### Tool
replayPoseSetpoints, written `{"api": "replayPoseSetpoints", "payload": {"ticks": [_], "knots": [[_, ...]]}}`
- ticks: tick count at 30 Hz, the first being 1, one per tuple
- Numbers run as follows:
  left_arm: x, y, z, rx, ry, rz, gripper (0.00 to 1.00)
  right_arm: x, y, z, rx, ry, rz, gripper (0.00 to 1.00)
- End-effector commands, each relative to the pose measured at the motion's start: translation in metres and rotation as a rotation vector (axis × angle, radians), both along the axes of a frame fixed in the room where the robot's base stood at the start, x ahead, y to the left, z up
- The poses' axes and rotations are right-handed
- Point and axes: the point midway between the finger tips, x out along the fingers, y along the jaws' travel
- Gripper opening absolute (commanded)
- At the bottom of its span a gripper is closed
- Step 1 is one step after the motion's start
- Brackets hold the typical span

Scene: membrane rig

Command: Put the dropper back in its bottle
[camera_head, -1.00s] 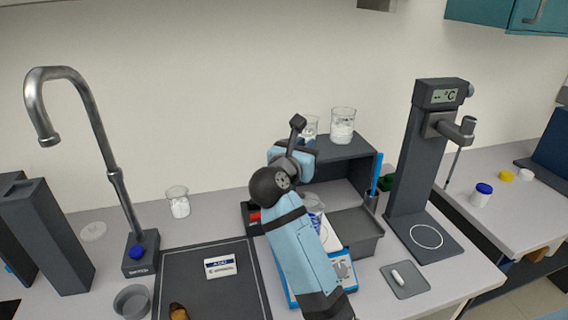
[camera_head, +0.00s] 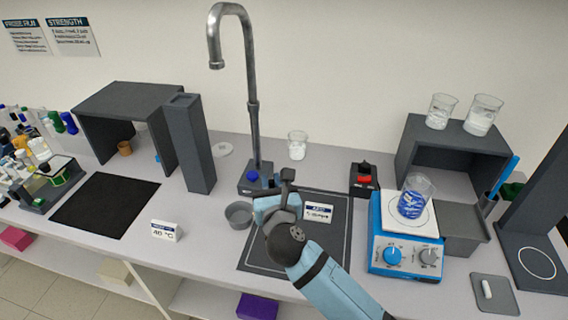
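My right gripper (camera_head: 287,180) is over the left part of the dark mat (camera_head: 340,255), beside the sink-side tap. I see it from behind, so I cannot tell whether it is open or shut, or whether it holds anything. The dropper does not show clearly. The dropper bottle does not show either; my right arm covers part of the mat and may hide it. A small white label card (camera_head: 317,213) stands on the mat just right of the gripper. My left gripper is not in view.
A blue hotplate (camera_head: 393,255) carries a beaker of blue liquid (camera_head: 413,198). A red-buttoned box (camera_head: 364,180) stands behind. A black pad (camera_head: 106,205) at left is bare.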

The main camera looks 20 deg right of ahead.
Motion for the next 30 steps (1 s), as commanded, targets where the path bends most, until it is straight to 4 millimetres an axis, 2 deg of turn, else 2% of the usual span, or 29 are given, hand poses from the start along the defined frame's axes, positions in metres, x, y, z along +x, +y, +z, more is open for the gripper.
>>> {"api": "replayPoseSetpoints", "payload": {"ticks": [11,20,30], "knots": [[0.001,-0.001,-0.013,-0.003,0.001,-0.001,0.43,-0.001,0.002,-0.016,-0.001,-0.001,0.010,0.13],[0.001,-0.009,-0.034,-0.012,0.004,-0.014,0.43,-0.001,0.002,-0.040,-0.002,-0.001,0.009,0.13],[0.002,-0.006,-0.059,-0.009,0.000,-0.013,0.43,-0.001,0.002,-0.067,-0.001,0.000,0.009,0.13]]}}
